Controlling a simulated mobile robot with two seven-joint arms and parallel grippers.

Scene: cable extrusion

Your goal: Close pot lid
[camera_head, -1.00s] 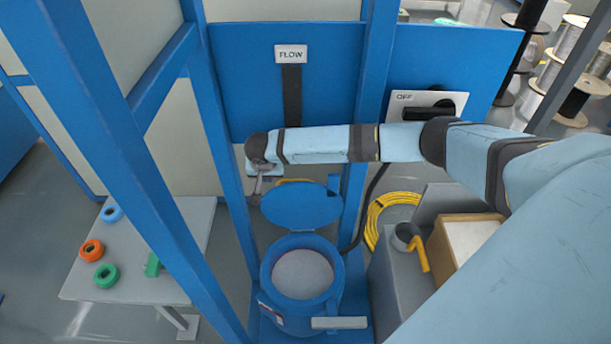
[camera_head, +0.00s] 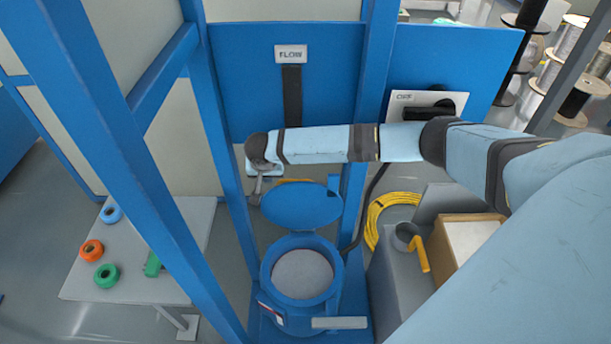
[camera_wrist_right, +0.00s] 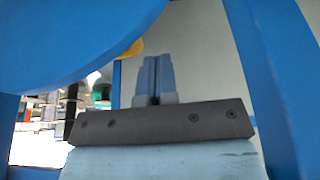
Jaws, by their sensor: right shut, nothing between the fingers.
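The blue pot (camera_head: 302,307) stands in the blue frame with its round opening facing up and pale material inside. Its round blue lid (camera_head: 301,206) stands open, tilted up behind the opening on the hinge side. My right arm reaches in from the right above the lid. My right gripper (camera_head: 256,193) hangs down just left of the lid's left edge, shut and empty. In the right wrist view the closed fingers (camera_wrist_right: 153,75) show below the lid's large blue disc (camera_wrist_right: 70,35). I cannot tell whether they touch it. My left gripper is not in view.
Blue posts (camera_head: 222,150) stand left and right of the pot. A grey table (camera_head: 130,288) with coloured rings is at left.

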